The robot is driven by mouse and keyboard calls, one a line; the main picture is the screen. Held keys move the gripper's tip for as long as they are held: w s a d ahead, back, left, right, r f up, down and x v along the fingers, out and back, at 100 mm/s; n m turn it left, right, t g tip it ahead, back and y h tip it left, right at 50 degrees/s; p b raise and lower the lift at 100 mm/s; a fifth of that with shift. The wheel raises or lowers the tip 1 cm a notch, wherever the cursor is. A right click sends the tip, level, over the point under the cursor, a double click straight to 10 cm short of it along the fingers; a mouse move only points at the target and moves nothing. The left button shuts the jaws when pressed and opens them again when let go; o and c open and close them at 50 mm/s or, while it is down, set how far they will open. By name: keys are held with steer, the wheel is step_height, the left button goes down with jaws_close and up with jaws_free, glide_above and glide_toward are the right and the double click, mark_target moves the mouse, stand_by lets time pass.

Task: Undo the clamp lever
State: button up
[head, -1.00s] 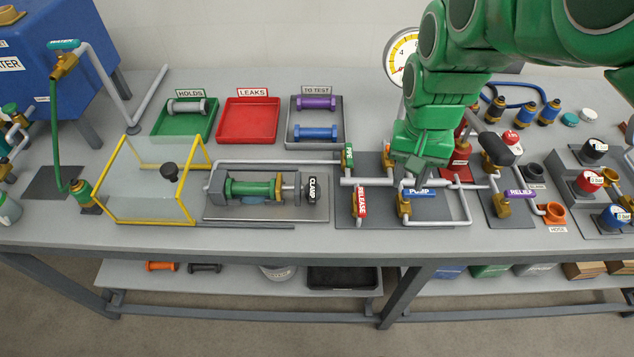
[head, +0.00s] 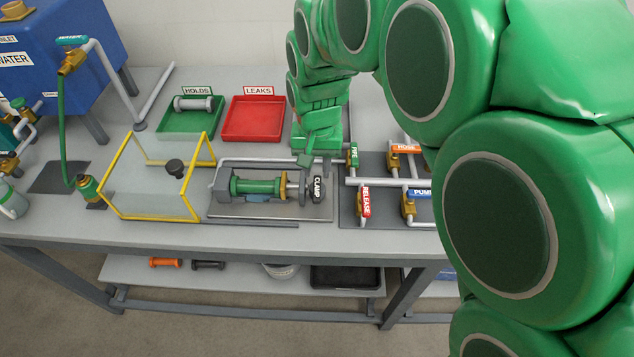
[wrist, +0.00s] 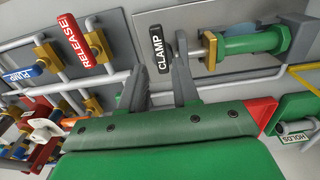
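The clamp lever (head: 318,188) is a black handle labelled CLAMP at the right end of the test fixture (head: 270,212). A green cylinder (head: 255,186) lies in the fixture, left of the lever. In the wrist view the lever (wrist: 160,50) shows just beyond my fingertips, roughly between their lines. My gripper (wrist: 160,74) is open, its two grey fingers apart with nothing held between them. In the head view my gripper (head: 308,160) is behind and slightly above the lever. I cannot tell whether a finger touches it.
The red RELEASE valve handle (head: 365,201) stands close to the right of the lever. A clear guard with a yellow frame (head: 129,217) is on the left. The green HOLDS tray (head: 172,127) and red LEAKS tray (head: 250,132) lie behind. My arm hides the right side of the bench.

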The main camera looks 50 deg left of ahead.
mark_target(317, 188)
step_height(317, 188, down, 6)
steer(key=shift+f, duration=0.1)
stand_by(0.4)
jaws_close()
